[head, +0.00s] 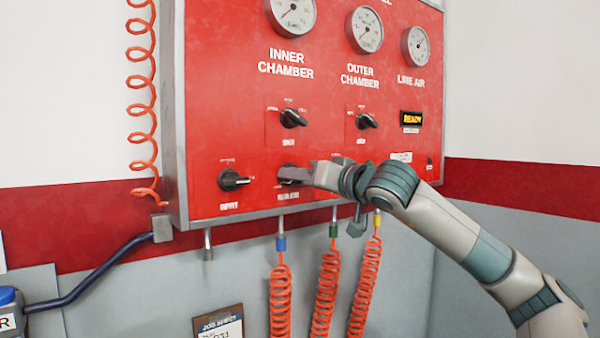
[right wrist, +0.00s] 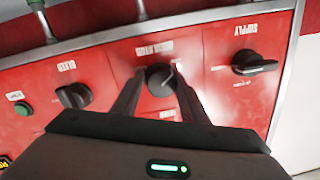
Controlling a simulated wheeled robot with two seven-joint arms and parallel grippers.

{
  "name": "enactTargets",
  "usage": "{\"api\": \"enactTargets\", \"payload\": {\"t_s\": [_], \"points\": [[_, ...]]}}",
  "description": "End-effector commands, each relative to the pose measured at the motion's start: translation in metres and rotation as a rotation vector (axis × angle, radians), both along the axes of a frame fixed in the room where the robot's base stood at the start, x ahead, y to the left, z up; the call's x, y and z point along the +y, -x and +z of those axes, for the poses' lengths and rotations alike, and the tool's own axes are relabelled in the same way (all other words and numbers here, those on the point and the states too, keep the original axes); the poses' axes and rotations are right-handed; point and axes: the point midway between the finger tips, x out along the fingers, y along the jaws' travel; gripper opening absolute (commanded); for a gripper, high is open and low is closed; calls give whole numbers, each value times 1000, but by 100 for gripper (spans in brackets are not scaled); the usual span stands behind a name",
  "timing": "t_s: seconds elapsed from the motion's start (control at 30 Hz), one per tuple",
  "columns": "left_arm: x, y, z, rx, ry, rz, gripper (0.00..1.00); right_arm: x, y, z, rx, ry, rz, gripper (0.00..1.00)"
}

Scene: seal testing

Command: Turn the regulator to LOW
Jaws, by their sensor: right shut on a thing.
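The regulator knob (right wrist: 159,80) is a round black knob on the red panel (head: 225,80), in the bottom row. In the right wrist view, which is upside down, a light pointer mark on it leans to the upper right; the setting words are too blurred to read. My right gripper (head: 293,175) has its two dark fingers on either side of this knob and is shut on it. In the head view the fingers and hand hide most of the knob. My left gripper is not in view.
The supply knob (head: 232,180) is left of the regulator. The inner chamber knob (head: 291,118) and outer chamber knob (head: 366,121) sit above. A bleed knob (right wrist: 74,96) and a green button (right wrist: 23,109) are nearby. Orange coiled hoses (head: 281,300) hang below the panel.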

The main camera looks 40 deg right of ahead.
Motion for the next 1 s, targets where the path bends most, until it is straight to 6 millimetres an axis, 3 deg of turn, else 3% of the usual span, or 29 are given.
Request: {"api": "enactTargets", "payload": {"t_s": [0.3,0.77,0.8,0.87,1.0], "points": [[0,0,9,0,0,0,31,0,1,3,9,135,1,17],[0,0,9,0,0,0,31,1,0,0,15,154,2,17],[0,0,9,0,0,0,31,1,0,0,15,154,2,42],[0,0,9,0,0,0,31,1,0,0,16,153,3,55],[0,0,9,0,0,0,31,1,0,-1,17,152,2,55]]}}
